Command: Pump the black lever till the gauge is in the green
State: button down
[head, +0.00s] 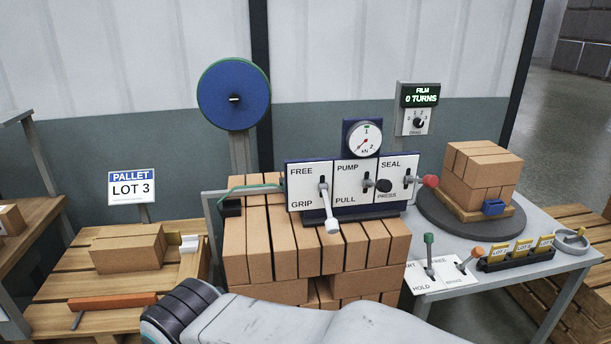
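The black lever has a round black knob (384,186) and sits in the middle PUMP / PULL section of a white panel (345,196) in the head view. Its knob sticks out toward me and to the right of its slot. The round white gauge (363,139) is above the panel, marked 1, 2 and kN. A small green mark shows near the top of the dial. The thin red needle seems to point to the lower left, away from the green. My arm crosses the bottom of the view; no gripper fingers show.
A white-grey lever (331,224) at FREE / GRIP and a red-knobbed lever (430,181) at SEAL flank the black one. Green (429,239) and orange (477,251) levers and a brick-loaded turntable (432,216) are at the right.

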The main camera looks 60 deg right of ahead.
aim_at(383, 185)
jog(key=z, duration=2.5)
